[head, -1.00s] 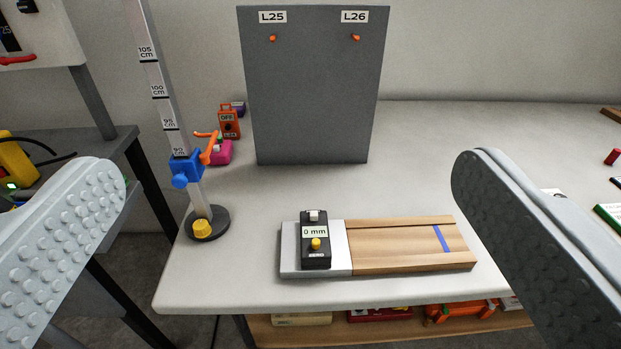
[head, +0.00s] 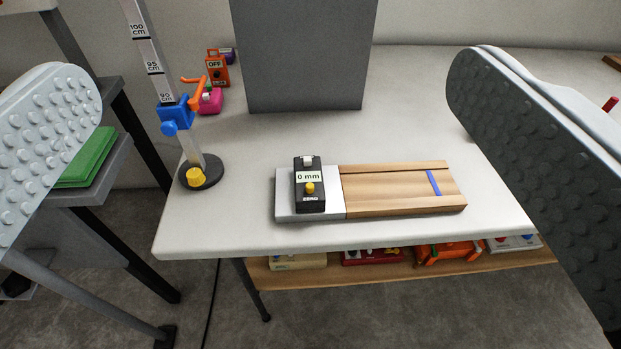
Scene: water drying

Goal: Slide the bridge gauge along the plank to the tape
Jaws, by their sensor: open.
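The bridge gauge (head: 310,197) is a small black block with a "0 mm" display, a yellow button marked ZERO and a light switch on top. It stands on the pale grey plate (head: 283,205) at the left end of the wooden plank (head: 385,190). A blue tape strip (head: 433,183) crosses the plank near its right end. My gripper (head: 275,145) is open, with one textured finger at each side of the picture. It is empty, and neither finger appears to touch the gauge or the plank.
A height stand (head: 201,172) with a blue clamp stands left of the plank. A grey upright panel (head: 303,60) is behind it. Orange and pink devices (head: 216,68) sit at the back left. A lower shelf (head: 400,272) holds several items. The white tabletop (head: 400,130) around the plank is largely clear.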

